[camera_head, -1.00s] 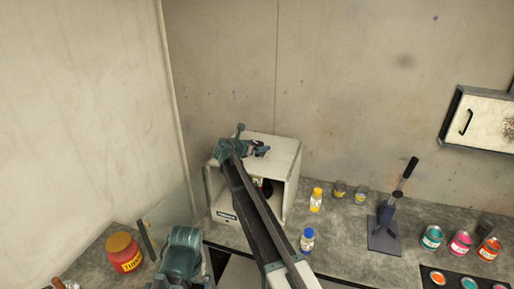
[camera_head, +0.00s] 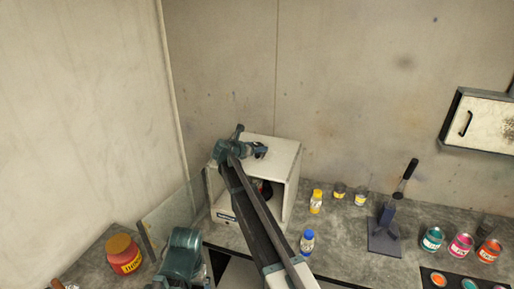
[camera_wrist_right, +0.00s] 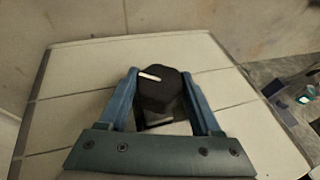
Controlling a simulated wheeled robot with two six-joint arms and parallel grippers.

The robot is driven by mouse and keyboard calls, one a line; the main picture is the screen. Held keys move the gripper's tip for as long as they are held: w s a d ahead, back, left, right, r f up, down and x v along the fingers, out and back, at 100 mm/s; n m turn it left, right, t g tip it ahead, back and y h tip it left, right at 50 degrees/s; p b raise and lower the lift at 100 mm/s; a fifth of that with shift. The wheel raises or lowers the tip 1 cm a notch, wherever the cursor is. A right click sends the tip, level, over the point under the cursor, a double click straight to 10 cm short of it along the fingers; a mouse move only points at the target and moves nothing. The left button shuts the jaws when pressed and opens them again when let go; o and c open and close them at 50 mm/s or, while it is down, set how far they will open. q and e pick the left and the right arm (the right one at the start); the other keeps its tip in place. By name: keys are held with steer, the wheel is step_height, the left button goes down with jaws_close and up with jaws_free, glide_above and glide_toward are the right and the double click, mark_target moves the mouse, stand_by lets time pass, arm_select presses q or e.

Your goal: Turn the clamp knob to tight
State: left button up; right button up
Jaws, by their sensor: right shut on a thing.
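The clamp knob (camera_wrist_right: 162,88) is black and faceted, with a white line on its top that runs from the centre towards the left in the right wrist view. It stands on a dark mount on top of a white box-shaped cabinet (camera_head: 283,149). My right gripper (camera_wrist_right: 163,95) has its two blue fingers on either side of the knob and is shut on it. In the head view my right gripper (camera_head: 259,151) is over the cabinet top, and the knob cannot be made out there. My left gripper's fingers do not show.
The cabinet front is open, with a glass panel (camera_head: 170,215) at its left. A red jar (camera_head: 124,258) stands at the left. Yellow (camera_head: 316,202) and blue-capped (camera_head: 307,242) bottles, a dark stand (camera_head: 384,235) and several paint cans (camera_head: 432,239) are on the counter to the right.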

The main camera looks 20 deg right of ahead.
steer(key=shift+w+m+g, duration=0.1)
steer(key=shift+m+g, duration=0.2)
steer(key=m+g+h, duration=0.1)
steer(key=m+g, duration=0.1)
steer(key=g, duration=0.1)
steer(key=shift+w+a+m+h, duration=0.1)
steer(key=shift+w+m+h, duration=0.05)
steer(key=shift+m+h, duration=0.25)
steer(key=shift+m+g+h, duration=0.4)
steer(key=shift+m+g, duration=1.5)
steer(key=shift+g, duration=0.3)
steer(key=shift+s, duration=0.2)
steer(key=o, duration=1.4)
steer(key=shift+c, duration=0.2)
steer(key=shift+r, duration=0.1)
